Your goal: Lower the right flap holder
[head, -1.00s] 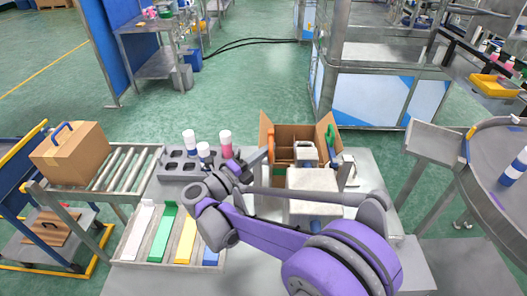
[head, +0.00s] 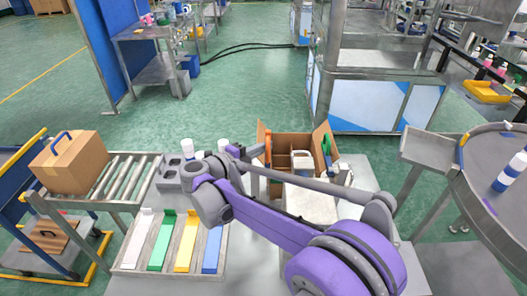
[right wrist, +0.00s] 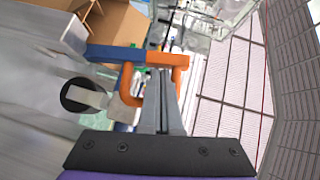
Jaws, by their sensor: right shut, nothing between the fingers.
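An open cardboard box (head: 290,145) stands on the grey worktable with its flaps up. An orange flap holder (head: 268,150) stands at its left side and a green flap holder (head: 327,147) at its right side. My right gripper (head: 246,156) is shut and empty, close to the left side of the box and the orange holder. In the right wrist view my fingers (right wrist: 163,80) are right at an orange handle (right wrist: 128,85) on a blue bar (right wrist: 115,53); whether they touch cannot be told. The left gripper is not in view.
A bottle rack (head: 168,175) with bottles stands left of my arm, partly hidden. Below it, a tray holds white, green, yellow and blue (head: 212,250) strips. A roller conveyor (head: 110,180) carries a closed box (head: 70,162). A round table (head: 480,190) is at the right.

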